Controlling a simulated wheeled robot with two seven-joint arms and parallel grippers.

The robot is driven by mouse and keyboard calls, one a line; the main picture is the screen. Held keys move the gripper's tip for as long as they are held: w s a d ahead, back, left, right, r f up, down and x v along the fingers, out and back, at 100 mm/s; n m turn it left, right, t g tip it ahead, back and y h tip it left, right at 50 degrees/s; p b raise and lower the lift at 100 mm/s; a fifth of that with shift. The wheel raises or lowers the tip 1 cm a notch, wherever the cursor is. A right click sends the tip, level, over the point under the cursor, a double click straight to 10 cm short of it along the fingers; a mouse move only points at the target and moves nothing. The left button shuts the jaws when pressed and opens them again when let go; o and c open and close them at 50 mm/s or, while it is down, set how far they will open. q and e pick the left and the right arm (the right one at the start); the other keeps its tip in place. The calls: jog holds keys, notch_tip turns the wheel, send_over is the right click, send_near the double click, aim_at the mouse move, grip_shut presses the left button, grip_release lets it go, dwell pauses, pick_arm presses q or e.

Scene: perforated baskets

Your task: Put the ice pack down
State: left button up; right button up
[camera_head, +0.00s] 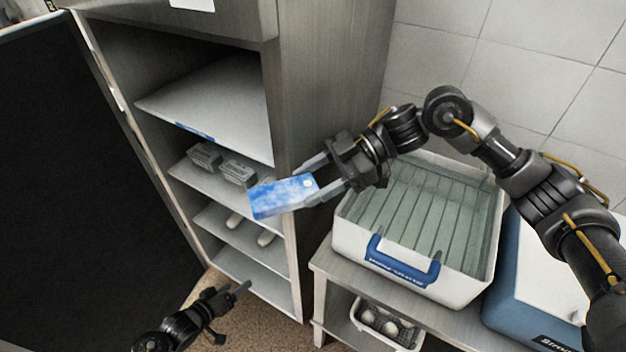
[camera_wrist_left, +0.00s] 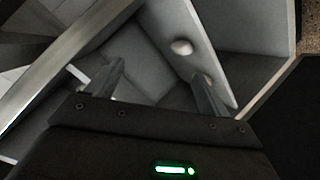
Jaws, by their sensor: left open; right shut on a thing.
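The ice pack (camera_head: 284,197) is a flat blue-and-white block. My right gripper (camera_head: 318,183) is shut on it and holds it in the air in front of the open cabinet's shelves. The ice pack is tilted a little, and part of the shelves is hidden behind it. My left gripper (camera_head: 236,298) is low, in front of the cabinet's lower part. In the left wrist view its two fingers (camera_wrist_left: 160,85) are apart with nothing between them.
The cabinet holds grey boxes (camera_head: 238,171) on one shelf and white rounded items (camera_head: 234,219) on a lower one. A white cooler box (camera_head: 345,238) with a blue handle stands open on a bench (camera_head: 325,265). A blue cooler (camera_head: 510,305) stands right, and a basket (camera_head: 372,335) is below.

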pick_arm(q)
jog(key=s+f+g+y, duration=0.4)
jog(key=s+f+g, duration=0.1)
jog(key=s+f, duration=1.65)
jog(key=s+a+f+m+g+y, duration=0.1)
jog(key=s+a+f+m+g, duration=0.1)
jog(key=s, duration=0.6)
jog(key=s+a+f+m+g+y, duration=0.1)
jog(key=s+f, duration=0.3)
jog(key=s, duration=0.5)
jog(key=shift+a+f+m+g, duration=0.4)
jog(key=shift+m+g, duration=0.4)
jog(key=shift+g, duration=0.1)
